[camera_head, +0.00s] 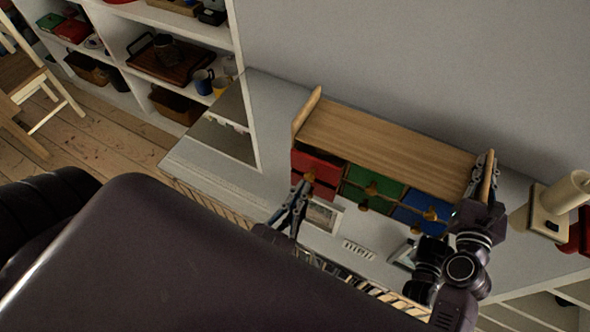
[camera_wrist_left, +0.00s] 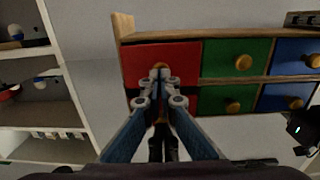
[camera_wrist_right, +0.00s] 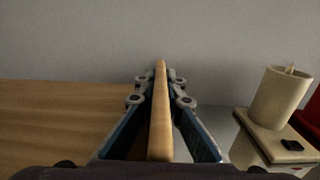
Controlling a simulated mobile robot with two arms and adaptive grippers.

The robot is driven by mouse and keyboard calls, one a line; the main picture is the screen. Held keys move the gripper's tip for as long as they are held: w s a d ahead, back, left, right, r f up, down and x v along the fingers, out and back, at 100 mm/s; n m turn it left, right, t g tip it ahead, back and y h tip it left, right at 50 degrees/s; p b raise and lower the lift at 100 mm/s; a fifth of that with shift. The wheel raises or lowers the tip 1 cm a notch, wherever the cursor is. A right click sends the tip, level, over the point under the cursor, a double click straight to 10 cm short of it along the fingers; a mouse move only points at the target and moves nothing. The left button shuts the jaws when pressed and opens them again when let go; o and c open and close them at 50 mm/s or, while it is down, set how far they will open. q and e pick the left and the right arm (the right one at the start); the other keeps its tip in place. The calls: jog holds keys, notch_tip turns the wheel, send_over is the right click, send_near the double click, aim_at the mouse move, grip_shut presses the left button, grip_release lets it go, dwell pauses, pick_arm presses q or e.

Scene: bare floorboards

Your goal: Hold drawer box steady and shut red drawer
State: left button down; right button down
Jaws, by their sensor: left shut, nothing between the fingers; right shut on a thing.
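The wooden drawer box (camera_head: 375,135) stands on a pale surface against the wall, with red, green and blue drawers in two rows. The upper red drawer (camera_head: 315,160) is at its left end; its face looks slightly forward of the green one in the left wrist view (camera_wrist_left: 137,65). My left gripper (camera_head: 304,188) is shut and empty, its tips in front of the red drawers by the knob (camera_wrist_left: 160,67); I cannot tell whether they touch. My right gripper (camera_head: 485,165) is shut on the box's right side panel (camera_wrist_right: 160,110), one finger on each side.
A cream candle on a holder (camera_head: 548,212) and a red object (camera_head: 580,235) stand right of the box. A framed picture (camera_head: 322,214) lies before the red drawers. A white shelf unit (camera_head: 235,50) with trays and mugs stands at the left. Bare surface lies left of the box.

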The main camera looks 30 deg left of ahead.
pick_arm(q)
jog(key=s+r+g, duration=0.3)
jog(key=s+r, duration=0.1)
jog(key=s, duration=0.9)
jog(key=x, duration=1.3)
jog(key=shift+d, duration=0.3)
jog(key=shift+w, duration=0.5)
